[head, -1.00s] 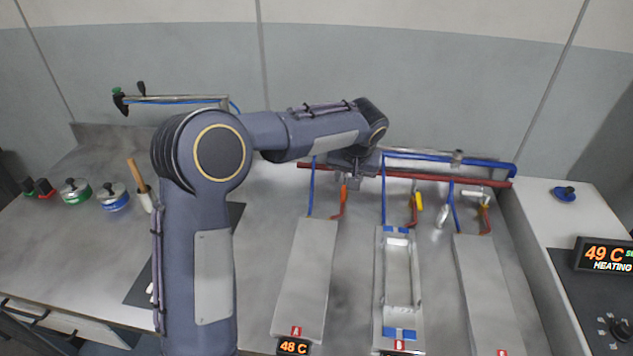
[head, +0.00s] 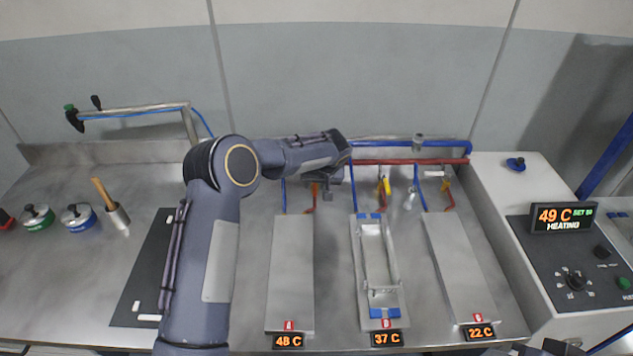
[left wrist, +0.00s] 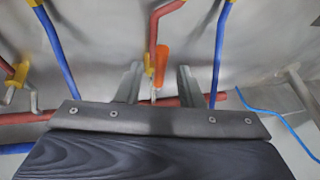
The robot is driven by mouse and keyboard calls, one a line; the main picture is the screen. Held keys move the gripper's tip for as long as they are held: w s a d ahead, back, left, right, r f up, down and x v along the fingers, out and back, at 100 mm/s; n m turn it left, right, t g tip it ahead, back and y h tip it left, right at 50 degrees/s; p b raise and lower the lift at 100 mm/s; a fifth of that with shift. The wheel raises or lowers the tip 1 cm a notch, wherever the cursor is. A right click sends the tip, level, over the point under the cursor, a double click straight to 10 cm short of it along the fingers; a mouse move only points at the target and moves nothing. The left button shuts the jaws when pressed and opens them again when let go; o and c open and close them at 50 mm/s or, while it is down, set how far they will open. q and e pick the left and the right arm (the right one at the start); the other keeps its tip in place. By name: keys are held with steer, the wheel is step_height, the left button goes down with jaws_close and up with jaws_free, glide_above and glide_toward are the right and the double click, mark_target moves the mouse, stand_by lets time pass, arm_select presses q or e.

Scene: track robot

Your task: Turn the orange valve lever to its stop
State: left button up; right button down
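The orange valve lever (left wrist: 161,62) hangs from a red pipe branch in the left wrist view. In the head view its orange part (head: 315,188) shows small behind plate A, beside my gripper. My left gripper (left wrist: 159,84) is open. In the left wrist view its two fingers stand apart on either side of the lever's lower end, and I see no clear contact. In the head view the left gripper (head: 328,192) is small and partly hidden under its own wrist.
Yellow levers (head: 386,186) sit on the neighbouring branches to the right. Red and blue header pipes (head: 410,143) run along the back. Grey plates (head: 290,270) lie in front. A heating control box (head: 565,217) stands at right; pots (head: 78,216) stand at left.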

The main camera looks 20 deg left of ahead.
arm_select(q)
jaws_close()
arm_select(e)
steer(key=shift+f, duration=0.1)
stand_by(0.3)
